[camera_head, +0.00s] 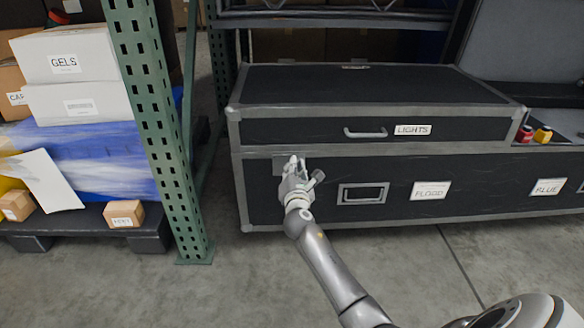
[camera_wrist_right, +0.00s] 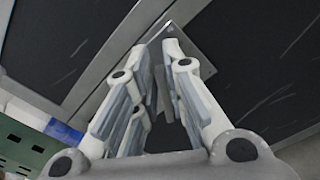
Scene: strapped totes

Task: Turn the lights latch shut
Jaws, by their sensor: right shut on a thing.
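The black case with the LIGHTS label (camera_head: 412,130) has its lid (camera_head: 370,90) down. The lights latch (camera_head: 281,165) is a grey metal plate on the case's front, at the left near the lid seam. My right gripper (camera_head: 293,164) is at this latch, its fingers covering most of it. In the right wrist view, the latch plate (camera_wrist_right: 175,30) shows beyond the fingertips, and the fingers (camera_wrist_right: 160,70) close in around a thin grey part of it. How far the latch is turned cannot be made out. My left gripper is not in view.
A green rack upright (camera_head: 150,120) stands left of the case. Left of it are white boxes (camera_head: 65,60) on a dark pallet (camera_head: 90,220). A recessed handle (camera_head: 362,194) lies right of my gripper. Red and yellow items (camera_head: 542,134) sit at the right. Floor in front is clear.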

